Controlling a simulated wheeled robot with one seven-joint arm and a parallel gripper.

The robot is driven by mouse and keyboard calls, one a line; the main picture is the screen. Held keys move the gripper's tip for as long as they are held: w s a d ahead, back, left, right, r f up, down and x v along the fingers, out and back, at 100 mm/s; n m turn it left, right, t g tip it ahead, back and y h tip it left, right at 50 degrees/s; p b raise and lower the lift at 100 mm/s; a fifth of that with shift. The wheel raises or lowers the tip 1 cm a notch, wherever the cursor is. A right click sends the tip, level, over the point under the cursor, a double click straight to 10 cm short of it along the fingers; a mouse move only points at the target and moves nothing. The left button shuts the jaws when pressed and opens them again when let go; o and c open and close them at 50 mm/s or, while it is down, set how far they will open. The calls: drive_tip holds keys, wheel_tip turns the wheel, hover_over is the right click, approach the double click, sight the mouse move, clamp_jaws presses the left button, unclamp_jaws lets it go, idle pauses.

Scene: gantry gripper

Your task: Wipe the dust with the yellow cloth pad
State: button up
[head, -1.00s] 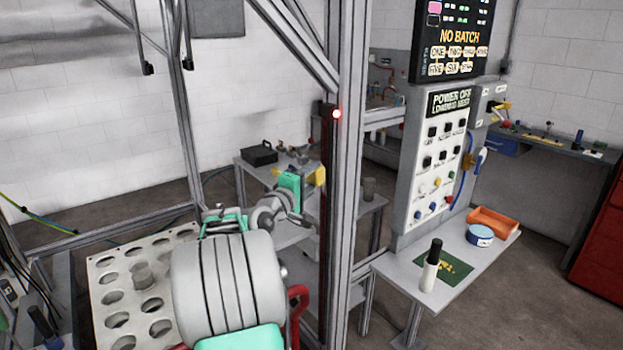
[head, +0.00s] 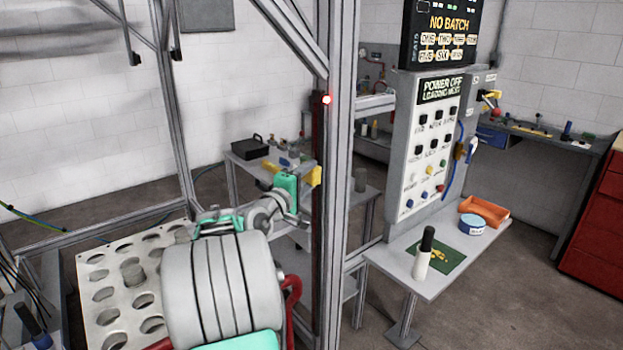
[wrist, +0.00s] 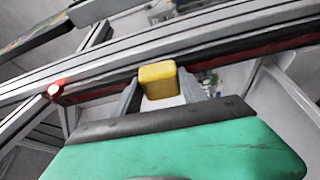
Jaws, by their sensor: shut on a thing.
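My gripper (wrist: 158,88) is shut on the yellow cloth pad (wrist: 157,76), a small rounded block held between its two fingertips. In the head view the pad (head: 315,176) is beside the upright grey post (head: 343,160), at its dark reddish strip (head: 318,225), below a red light. In the wrist view the pad overlaps the edge of this strip (wrist: 235,60); I cannot tell whether it touches. No dust can be told apart clearly; the strip's dark, brownish-red face shows in both views.
A control panel (head: 433,150) stands right of the post. Before it, a grey bench (head: 410,262) holds a black-capped white bottle (head: 424,255), a blue tin (head: 472,224) and an orange tray (head: 485,210). A plate with round holes (head: 100,275) is at left.

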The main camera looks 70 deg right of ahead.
drive_tip(key=shift+s+a, duration=0.25)
drive_tip(key=shift+s, duration=0.4)
idle(0.3)
drive_tip(key=shift+a, duration=0.1)
drive_tip(key=w+a+b, duration=0.1)
drive_tip(key=a, duration=0.1)
drive_tip(key=w+a+b, duration=0.1)
drive_tip(key=a, duration=0.1)
drive_tip(key=shift+w, duration=0.15)
drive_tip(key=shift+w+a, duration=0.2)
drive_tip(key=shift+a, duration=0.3)
drive_tip(key=shift+w+a+b, duration=0.25)
drive_tip(key=shift+w+a, duration=0.1)
drive_tip(key=shift+a, duration=0.35)
drive_tip(key=shift+w+a+b, duration=0.2)
drive_tip(key=shift+w+a, duration=0.15)
drive_tip(key=shift+a, duration=0.35)
